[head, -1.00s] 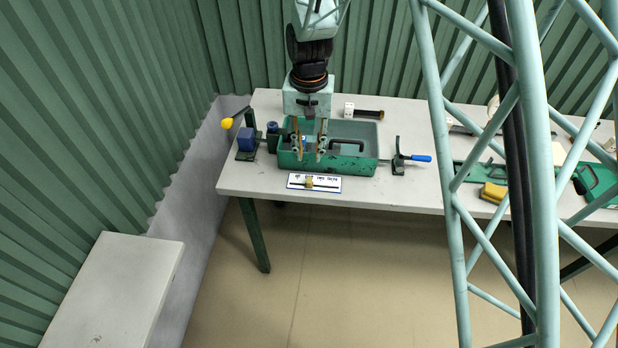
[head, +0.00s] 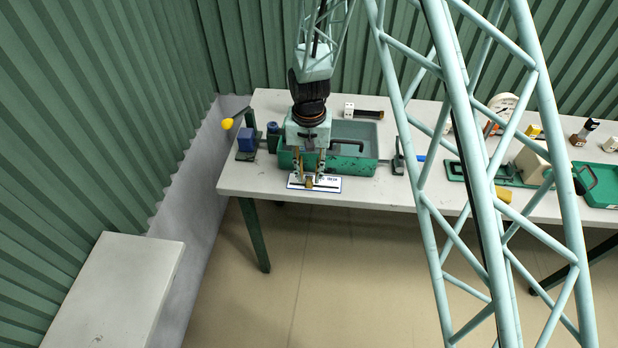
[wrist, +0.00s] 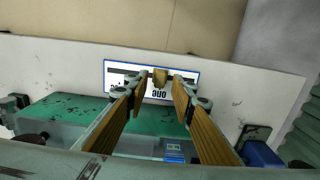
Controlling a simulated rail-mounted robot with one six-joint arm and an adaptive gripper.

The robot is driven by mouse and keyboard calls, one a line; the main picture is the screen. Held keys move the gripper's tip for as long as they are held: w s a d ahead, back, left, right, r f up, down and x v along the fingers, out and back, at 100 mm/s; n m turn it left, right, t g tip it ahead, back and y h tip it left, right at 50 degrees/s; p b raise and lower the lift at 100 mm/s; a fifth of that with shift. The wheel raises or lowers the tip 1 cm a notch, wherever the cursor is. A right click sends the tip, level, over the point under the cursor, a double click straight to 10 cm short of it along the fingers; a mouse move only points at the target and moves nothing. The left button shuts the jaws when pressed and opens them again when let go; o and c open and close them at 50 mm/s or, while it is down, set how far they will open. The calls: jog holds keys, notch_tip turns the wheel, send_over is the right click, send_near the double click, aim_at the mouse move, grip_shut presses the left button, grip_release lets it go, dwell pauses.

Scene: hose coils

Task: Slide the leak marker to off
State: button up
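The leak marker is a small tan slider (wrist: 160,78) on a white, blue-edged label plate (head: 334,184) at the table's front edge. The plate also shows in the wrist view (wrist: 115,72), with dark lettering only partly legible. The marker sits near the middle of its dark slot. My gripper (head: 309,178) points down over the plate. In the wrist view my gripper (wrist: 159,88) has its two tan fingers apart, one on each side of the marker, with visible gaps. I cannot tell how high the fingertips are above the plate.
A green tray (head: 370,147) stands right behind the plate. A blue block (head: 246,140) and a yellow-knobbed lever (head: 227,123) are at the left end of the grey table (head: 400,195). A dark clamp (head: 398,160) stands right of the tray.

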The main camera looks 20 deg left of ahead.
jog(key=shift+f, duration=1.1)
jog(key=shift+c, duration=0.3)
grip_shut()
